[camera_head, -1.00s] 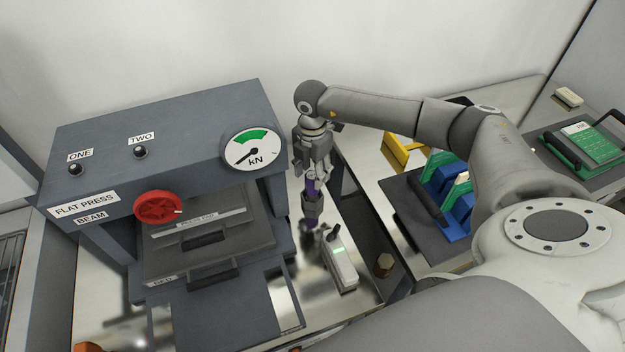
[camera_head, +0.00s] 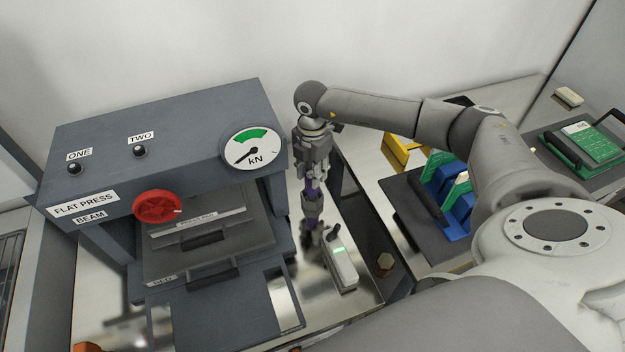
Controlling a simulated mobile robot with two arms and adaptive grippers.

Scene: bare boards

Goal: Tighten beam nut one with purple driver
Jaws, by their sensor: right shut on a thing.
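The flat press beam (camera_head: 185,130) carries two dark nuts on its top. Nut one (camera_head: 75,169) is at the left under the label ONE, and nut two (camera_head: 140,152) is to its right. My right gripper (camera_head: 312,178) is to the right of the press, pointing down. It is shut on the purple driver (camera_head: 310,202), which hangs upright beside a white device with a green light (camera_head: 341,262). Whether the driver touches its stand is too small to tell. My left gripper does not show.
A red handwheel (camera_head: 158,206) and a kN gauge (camera_head: 253,146) are on the press front. A tray with blue and green pieces (camera_head: 408,215) stands on the right-hand table. A green board (camera_head: 590,147) lies farther right.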

